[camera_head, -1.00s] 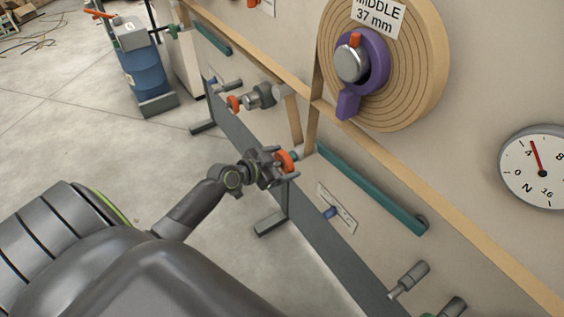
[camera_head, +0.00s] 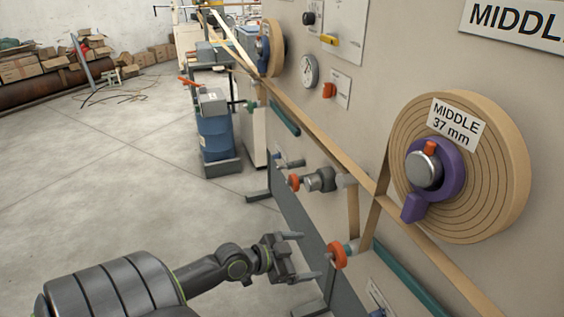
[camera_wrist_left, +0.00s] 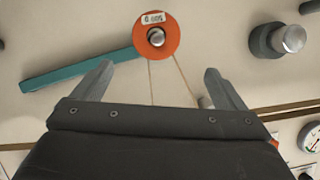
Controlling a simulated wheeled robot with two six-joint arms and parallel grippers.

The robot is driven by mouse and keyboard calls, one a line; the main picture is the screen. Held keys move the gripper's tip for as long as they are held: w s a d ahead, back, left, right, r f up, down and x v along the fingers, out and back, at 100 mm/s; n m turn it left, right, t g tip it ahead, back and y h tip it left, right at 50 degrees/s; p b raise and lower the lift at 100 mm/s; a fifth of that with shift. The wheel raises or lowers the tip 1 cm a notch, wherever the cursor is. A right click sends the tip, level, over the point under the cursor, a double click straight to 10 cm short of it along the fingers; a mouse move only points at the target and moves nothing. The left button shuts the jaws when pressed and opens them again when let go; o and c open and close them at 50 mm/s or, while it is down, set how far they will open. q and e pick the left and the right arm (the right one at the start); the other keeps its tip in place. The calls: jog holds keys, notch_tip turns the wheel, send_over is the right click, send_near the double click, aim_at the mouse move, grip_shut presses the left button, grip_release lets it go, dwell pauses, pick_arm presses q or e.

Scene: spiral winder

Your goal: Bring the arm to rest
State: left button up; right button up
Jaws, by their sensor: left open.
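My left gripper (camera_head: 308,257) is open and empty in the head view, its fingers pointing right toward the machine panel. An orange ring knob (camera_head: 337,255) on a teal and grey shaft is just right of its fingertips, with a visible gap. In the left wrist view the open fingers (camera_wrist_left: 160,85) spread wide, and the orange disc (camera_wrist_left: 156,36) with a small label and metal centre lies beyond and between them. My right gripper is not in view.
A large paper roll (camera_head: 495,170) marked "MIDDLE 37 mm" hangs on the panel with a purple lever (camera_head: 413,208). A paper strip (camera_head: 325,143) runs along the panel. A second orange knob (camera_head: 293,182) is farther back. A blue drum (camera_head: 215,138) stands behind.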

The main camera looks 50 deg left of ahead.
pick_arm(q)
jog(key=v, duration=0.6)
jog(key=shift+s+r, duration=0.2)
jog(key=shift+s, duration=0.05)
jog(key=s+a+f+n+g+y+p, duration=0.1)
jog(key=a+f+n+y, duration=0.1)
jog(key=a+f, duration=0.3)
jog(key=s+a+f+n+g+y, duration=0.1)
jog(key=a+f+y, duration=0.15)
jog(key=f, duration=0.55)
jog(key=s+a+f+n+g+y+p, duration=0.1)
jog(key=s+f, duration=0.2)
jog(key=f, duration=0.4)
jog(key=s+a+f+n+g+y, duration=0.1)
jog(key=s+a+f+n+g, duration=0.15)
jog(key=f, duration=0.35)
jog(key=s+d+f+g+p, duration=0.1)
jog(key=s+d+f+g, duration=0.2)
jog(key=s+d+f, duration=0.6)
jog(key=s+d+f+g+h, duration=0.1)
jog(key=s+d+f+g, duration=0.2)
jog(key=s+d+f, duration=0.6)
jog(key=s, duration=0.4)
jog(key=shift+s+f+p, duration=0.25)
jog(key=shift+s+p, duration=0.1)
